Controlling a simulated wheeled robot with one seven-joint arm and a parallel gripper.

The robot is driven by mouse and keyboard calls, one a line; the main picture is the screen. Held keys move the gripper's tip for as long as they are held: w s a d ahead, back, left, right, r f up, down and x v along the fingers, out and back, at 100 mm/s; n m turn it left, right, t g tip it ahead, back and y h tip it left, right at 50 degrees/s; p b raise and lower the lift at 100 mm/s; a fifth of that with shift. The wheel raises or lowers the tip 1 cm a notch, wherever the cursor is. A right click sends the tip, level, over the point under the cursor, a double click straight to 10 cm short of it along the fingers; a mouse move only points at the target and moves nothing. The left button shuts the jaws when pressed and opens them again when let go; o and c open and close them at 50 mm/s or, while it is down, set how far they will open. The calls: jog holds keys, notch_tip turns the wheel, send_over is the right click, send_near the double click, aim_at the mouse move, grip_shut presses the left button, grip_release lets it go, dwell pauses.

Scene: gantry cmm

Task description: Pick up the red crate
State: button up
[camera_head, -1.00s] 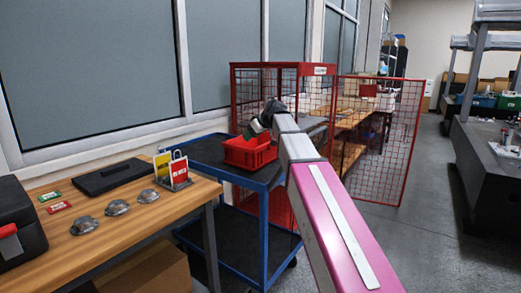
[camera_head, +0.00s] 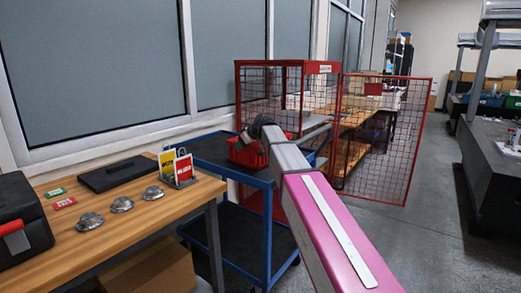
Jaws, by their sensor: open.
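The red crate (camera_head: 246,154) sits on the top shelf of a blue cart (camera_head: 212,150), near its right end. My arm reaches over the cart from the lower right. My gripper (camera_head: 246,138) is at the crate, at its upper left part in the picture. My wrist and arm hide much of the crate's right side. The fingertips are small and dark here, so I cannot see whether they touch the crate. The jaws are open.
A red mesh cage (camera_head: 285,90) with an open mesh door (camera_head: 383,135) stands behind the cart. A wooden bench (camera_head: 120,220) at left holds a black toolbox (camera_head: 20,222), metal domes and a tag stand.

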grip_shut()
